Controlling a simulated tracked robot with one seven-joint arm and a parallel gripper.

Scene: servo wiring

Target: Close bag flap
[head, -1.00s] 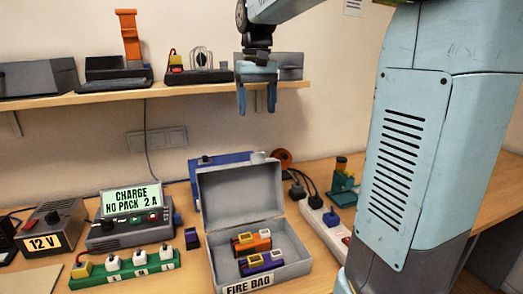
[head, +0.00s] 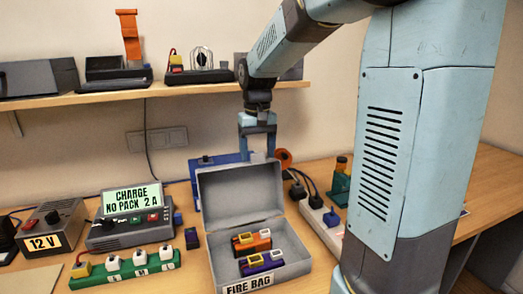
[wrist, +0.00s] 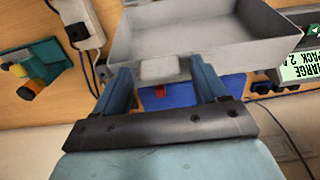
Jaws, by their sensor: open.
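The grey box labelled FIRE BAG (head: 297,277) stands on the workbench, and its flap (head: 238,197) is raised, standing upright at the back. An orange-and-yellow pack (head: 252,242) and a purple-and-yellow pack (head: 262,262) lie inside. My gripper (head: 257,158) points down at the top edge of the flap, fingers apart. In the wrist view, the flap's light grey tab (wrist: 160,69) shows between the fingertips of my gripper (wrist: 160,82). I cannot tell whether the fingers touch it.
A charger (head: 130,217), a green power strip (head: 125,268) and a 12 V supply (head: 50,228) stand left of the box. A white power strip (head: 322,225) with plugs lies to the right. A blue object (head: 205,162) stands behind the flap. A shelf (head: 110,97) runs above.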

